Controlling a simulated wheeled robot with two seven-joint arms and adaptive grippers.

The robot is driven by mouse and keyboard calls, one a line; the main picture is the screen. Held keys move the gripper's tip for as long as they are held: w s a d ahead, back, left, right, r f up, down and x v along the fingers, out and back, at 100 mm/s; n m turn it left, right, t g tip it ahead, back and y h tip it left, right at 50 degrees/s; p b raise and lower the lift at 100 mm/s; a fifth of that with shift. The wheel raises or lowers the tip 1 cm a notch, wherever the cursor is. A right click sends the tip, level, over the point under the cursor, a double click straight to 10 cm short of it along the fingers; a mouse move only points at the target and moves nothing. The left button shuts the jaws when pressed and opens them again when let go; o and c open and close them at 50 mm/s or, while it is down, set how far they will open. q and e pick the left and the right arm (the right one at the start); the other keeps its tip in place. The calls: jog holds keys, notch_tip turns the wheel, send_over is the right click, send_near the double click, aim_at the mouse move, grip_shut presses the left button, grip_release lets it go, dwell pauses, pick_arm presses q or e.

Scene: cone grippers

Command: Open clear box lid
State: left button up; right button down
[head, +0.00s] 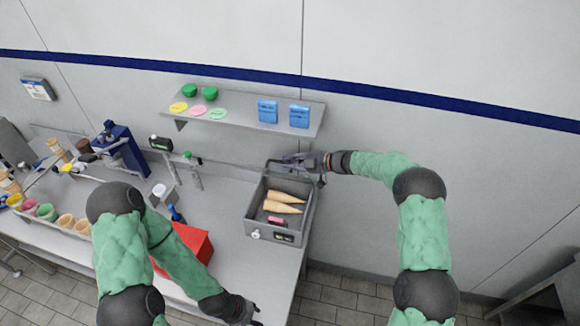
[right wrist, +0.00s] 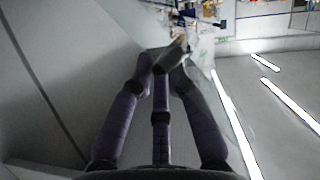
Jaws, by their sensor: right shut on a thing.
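The grey box (head: 251,226) stands near the right end of the counter, with two cones (head: 284,203) and a small pink thing (head: 277,221) visible inside. Its clear lid is hard to make out; a dark frame edge shows at the back of the box. My right gripper (head: 291,160) is at that back edge, above the box, shut on what looks like the lid's edge or handle. In the right wrist view its purple fingers (right wrist: 163,62) meet on a small grey piece. My left gripper (head: 250,314) is low at the counter's front; its jaws are unclear.
A shelf (head: 235,112) with green, yellow and blue items hangs on the wall behind. A red box (head: 197,243) is beside my left arm. Cups and cones (head: 65,221) stand at the left. The counter between the red box and the grey box is mostly clear.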

jog(key=shift+w+d+r, duration=0.1)
jog(key=shift+w+r, duration=0.15)
jog(key=shift+w, duration=0.15)
jog(key=c, duration=1.3)
grip_release()
jog(key=shift+f, duration=0.15)
jog(key=v, duration=1.2)
